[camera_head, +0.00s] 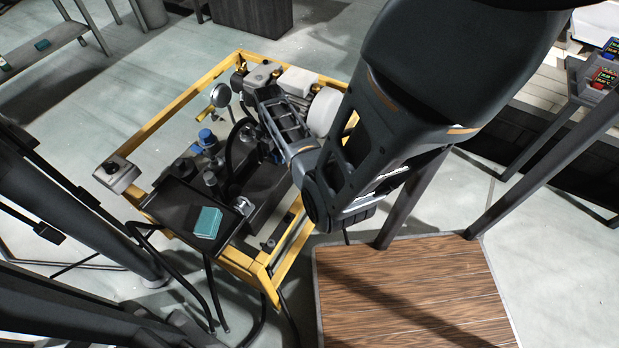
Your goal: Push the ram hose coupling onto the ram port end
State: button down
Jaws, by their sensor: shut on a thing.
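My arm reaches in from the upper right over a yellow-framed hydraulic unit (152,127). My gripper (259,93) is at the unit's far side, small and partly hidden among the fittings. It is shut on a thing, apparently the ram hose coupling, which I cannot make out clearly. A black hose (231,148) curves up towards the gripper from the unit's middle. The ram port end cannot be told apart from the grey and brass fittings there, so I cannot tell whether the coupling touches it.
A pressure gauge (220,95) stands left of the gripper. Grey and white housings (297,80) crowd its far side. A black tray (176,203) with a teal block (207,222) is at the unit's near side. A wooden platform (415,290) lies at lower right.

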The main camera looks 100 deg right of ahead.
jog(key=c, duration=0.6)
grip_release()
jog(key=shift+c, duration=0.2)
jog(key=shift+r, duration=0.2)
jog(key=shift+c, duration=0.2)
jog(key=shift+r+p, duration=0.35)
jog(key=shift+p, duration=0.2)
jog(key=shift+r+p, duration=1.7)
notch_tip(320, 180, up, 8)
jog(key=shift+f, duration=0.1)
